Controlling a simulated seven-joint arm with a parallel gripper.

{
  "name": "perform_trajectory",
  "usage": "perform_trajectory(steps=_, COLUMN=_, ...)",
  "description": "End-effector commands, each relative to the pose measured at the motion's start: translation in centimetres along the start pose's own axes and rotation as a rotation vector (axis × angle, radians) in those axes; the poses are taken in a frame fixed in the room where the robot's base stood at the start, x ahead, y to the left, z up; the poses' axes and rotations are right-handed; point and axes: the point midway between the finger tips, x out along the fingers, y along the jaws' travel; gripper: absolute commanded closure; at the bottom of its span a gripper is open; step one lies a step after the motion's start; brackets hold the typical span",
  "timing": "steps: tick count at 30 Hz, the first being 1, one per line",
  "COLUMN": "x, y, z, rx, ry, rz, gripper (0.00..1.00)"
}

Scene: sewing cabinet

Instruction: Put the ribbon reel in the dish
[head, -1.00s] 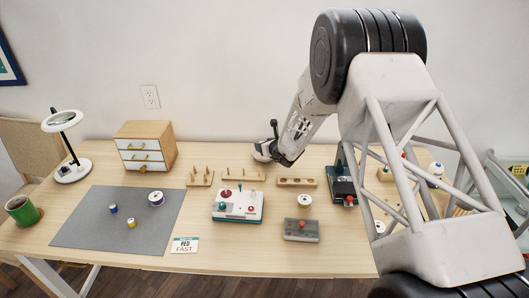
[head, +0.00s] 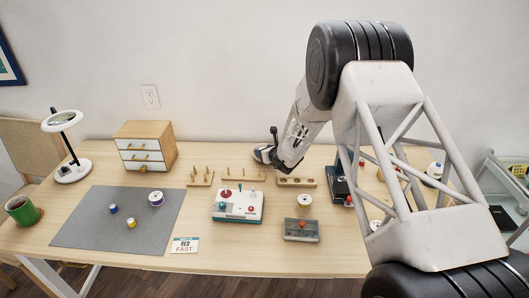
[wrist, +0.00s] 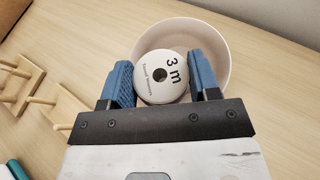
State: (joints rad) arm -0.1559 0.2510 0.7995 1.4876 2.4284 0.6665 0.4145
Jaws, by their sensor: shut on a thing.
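The ribbon reel (wrist: 165,76) is a white disc with "3 m" print and a dark centre hole, seen in the wrist view. My gripper (wrist: 162,80) is shut on it, with a blue finger at each side. The dish (wrist: 222,50) is a pale round bowl behind the reel. The reel overlaps the dish's near left part in the picture; its height over the dish floor is hard to tell. In the head view my gripper (head: 276,157) is at the back of the table, and my arm hides most of the reel and dish.
Wooden peg racks (wrist: 62,105) stand left of the dish in the wrist view. In the head view a control box (head: 238,206), a grey box (head: 301,230) and a small drawer cabinet (head: 146,147) stand on the table. The grey mat (head: 95,225) holds several small spools.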

Motion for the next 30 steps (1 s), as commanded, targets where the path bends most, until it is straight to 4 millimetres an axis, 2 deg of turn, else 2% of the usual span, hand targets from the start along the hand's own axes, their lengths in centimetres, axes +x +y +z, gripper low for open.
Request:
perform_trajectory(steps=1, x=0.0, y=0.0, z=0.0, rx=0.0, ry=0.001, rz=0.0, gripper=0.43)
perform_trajectory(steps=6, x=0.0, y=0.0, z=0.0, rx=0.0, ry=0.001, rz=0.0, gripper=0.19)
perform_trajectory(steps=20, x=-0.4, y=0.0, z=0.0, rx=0.0, ry=0.001, rz=0.0, gripper=0.19)
perform_trajectory(steps=30, x=-3.0, y=0.0, z=0.0, rx=0.0, ry=0.001, rz=0.0, gripper=0.19)
